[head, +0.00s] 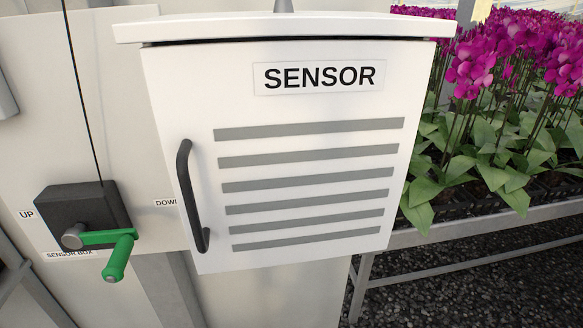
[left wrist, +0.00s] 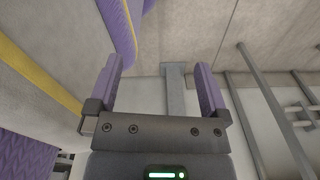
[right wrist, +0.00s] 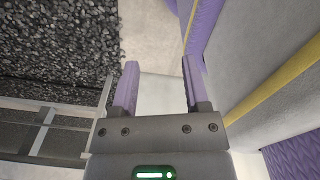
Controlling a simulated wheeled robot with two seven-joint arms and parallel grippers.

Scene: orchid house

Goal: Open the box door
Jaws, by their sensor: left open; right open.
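The white sensor box (head: 300,250) fills the middle of the head view. Its door (head: 170,100) faces me, with a "SENSOR" label (head: 318,77) and several grey slats. The door looks shut under the box's lid (head: 280,27). A dark, curved upright handle (head: 185,195) is on the door's left side. Neither gripper shows in the head view. My left gripper (left wrist: 158,85) is open and empty in the left wrist view. My right gripper (right wrist: 158,85) is open and empty in the right wrist view. The box does not clearly show in either wrist view.
A black crank unit (head: 85,212) with a green crank handle (head: 118,258) is on the panel left of the box. A bench (head: 480,222) with magenta orchids (head: 500,50) stands at the right. Gravel (head: 450,290) covers the floor below it.

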